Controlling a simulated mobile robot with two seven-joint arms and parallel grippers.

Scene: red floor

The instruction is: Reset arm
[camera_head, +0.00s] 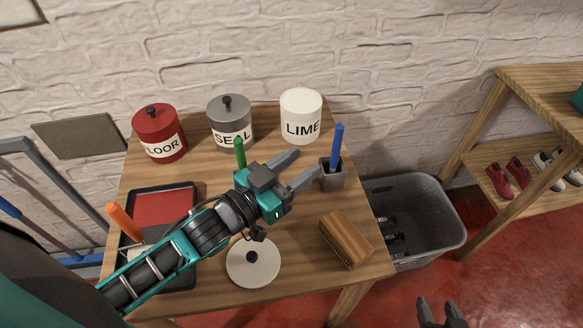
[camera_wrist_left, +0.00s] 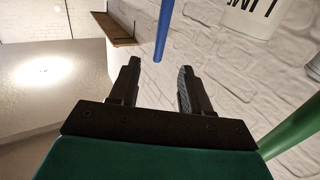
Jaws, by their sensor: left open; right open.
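My left gripper (camera_head: 308,168) is open and empty above the wooden table, its fingers pointing up and right toward a grey holder (camera_head: 333,176) with a blue handle (camera_head: 338,140). In the left wrist view the open fingers (camera_wrist_left: 156,88) have nothing between them, and the blue handle (camera_wrist_left: 163,28) shows beyond them. A green handle (camera_head: 239,152) stands behind the left wrist, and it also shows in the left wrist view (camera_wrist_left: 298,128). My right gripper (camera_head: 441,312) shows only its open fingertips at the bottom edge of the head view, over the red floor.
The table (camera_head: 318,277) holds a red canister (camera_head: 159,133), a grey canister (camera_head: 229,120), a white LIME canister (camera_head: 301,116), a brush (camera_head: 346,240), a round lid (camera_head: 253,263) and a black tray (camera_head: 184,280). A grey bin (camera_head: 440,222) and a shoe shelf (camera_head: 490,150) stand right.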

